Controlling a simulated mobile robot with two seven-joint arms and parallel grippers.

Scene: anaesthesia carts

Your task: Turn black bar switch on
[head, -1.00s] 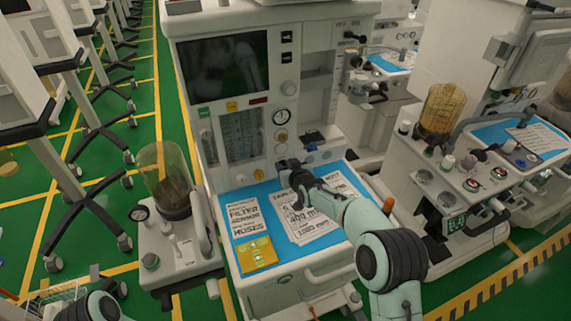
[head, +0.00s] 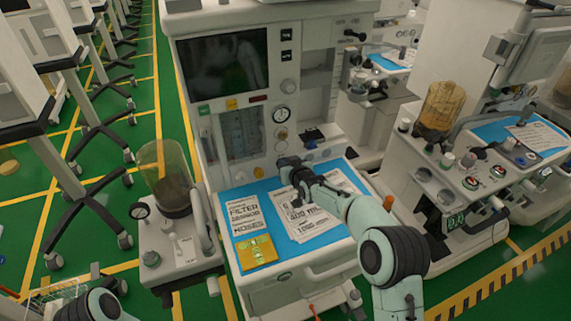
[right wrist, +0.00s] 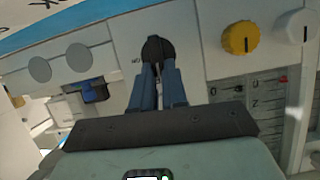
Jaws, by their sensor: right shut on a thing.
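The black bar switch (right wrist: 157,47) is a round black knob on the white front panel of the anaesthesia machine, at the top middle of the right wrist view. My right gripper (right wrist: 158,72) is shut on it, with its two blue-grey fingers close together at the knob. The fingers hide part of the switch. In the head view my right gripper (head: 285,163) is against the panel above the blue work surface, and it hides the switch there. Only a piece of my left arm shows at the bottom left; the left gripper is out of view.
A yellow knob (right wrist: 240,38) and flow gauges sit beside the switch. A blue mat (head: 284,243) with printed sheets lies below my right arm. A dark screen (head: 222,66) is above. Another cart with an amber canister (head: 440,108) stands to the right.

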